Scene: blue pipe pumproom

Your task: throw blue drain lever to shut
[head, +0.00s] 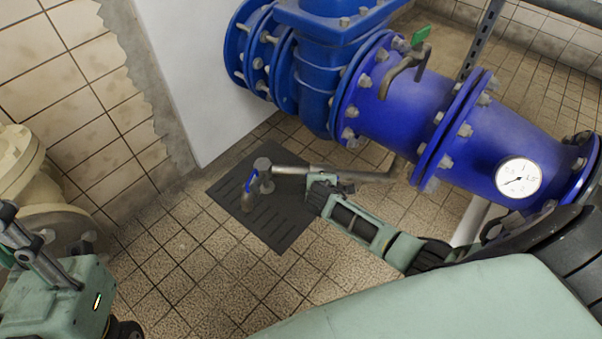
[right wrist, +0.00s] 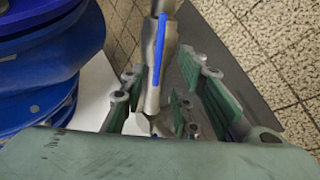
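The blue drain lever (head: 250,181) sits on a grey drain pipe (head: 350,176) above a dark floor grate. In the right wrist view the lever (right wrist: 160,48) is a narrow blue strip lying along the grey metal. My right gripper (head: 318,180) is to the right of the lever in the head view, close to the pipe. In the right wrist view its green-padded fingers (right wrist: 160,108) are spread, with pipe metal visible between them; contact cannot be told. My left gripper (head: 14,232) is at the far left edge, away from the lever, partly cut off.
A large blue pipe (head: 405,105) with bolted flanges and a gauge (head: 518,178) runs above the drain pipe. A green-tipped handle (head: 410,60) stands on it. A cream flange (head: 25,190) is at the left. The floor around the dark grate (head: 285,225) is clear.

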